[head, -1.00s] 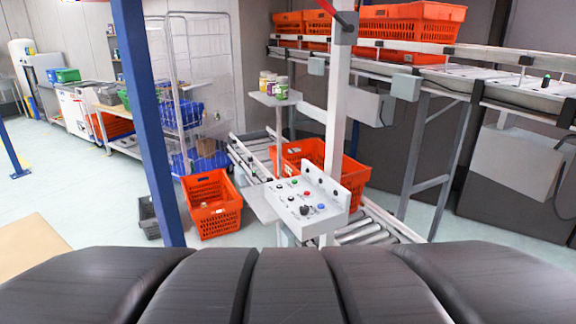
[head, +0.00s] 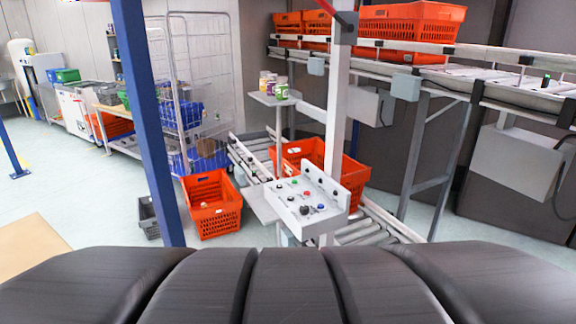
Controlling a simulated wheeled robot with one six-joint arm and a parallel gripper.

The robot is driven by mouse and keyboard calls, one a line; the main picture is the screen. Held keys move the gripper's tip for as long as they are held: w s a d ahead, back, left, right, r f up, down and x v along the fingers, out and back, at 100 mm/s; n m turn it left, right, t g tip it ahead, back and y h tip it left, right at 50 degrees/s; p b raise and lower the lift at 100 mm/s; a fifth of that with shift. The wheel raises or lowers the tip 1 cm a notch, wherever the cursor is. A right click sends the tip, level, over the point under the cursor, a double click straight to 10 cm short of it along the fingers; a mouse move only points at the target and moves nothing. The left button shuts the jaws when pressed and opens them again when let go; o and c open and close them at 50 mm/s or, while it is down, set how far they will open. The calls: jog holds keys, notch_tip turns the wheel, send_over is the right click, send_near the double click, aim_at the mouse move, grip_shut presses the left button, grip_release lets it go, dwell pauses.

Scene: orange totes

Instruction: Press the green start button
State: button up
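A grey-white control box (head: 318,217) with a raised back plate stands in front of a white post, right of the picture's middle. Its sloped top carries several small knobs and buttons. The green start button (head: 295,181) is near the far edge of the top. A red button (head: 307,193) and a blue one (head: 320,207) sit nearer, among black knobs. Nothing covers the green button. My gripper is not in view.
An orange tote (head: 354,182) sits on a roller conveyor behind the box. Another orange tote (head: 212,212) stands on the floor to the left, by a blue post (head: 147,125).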

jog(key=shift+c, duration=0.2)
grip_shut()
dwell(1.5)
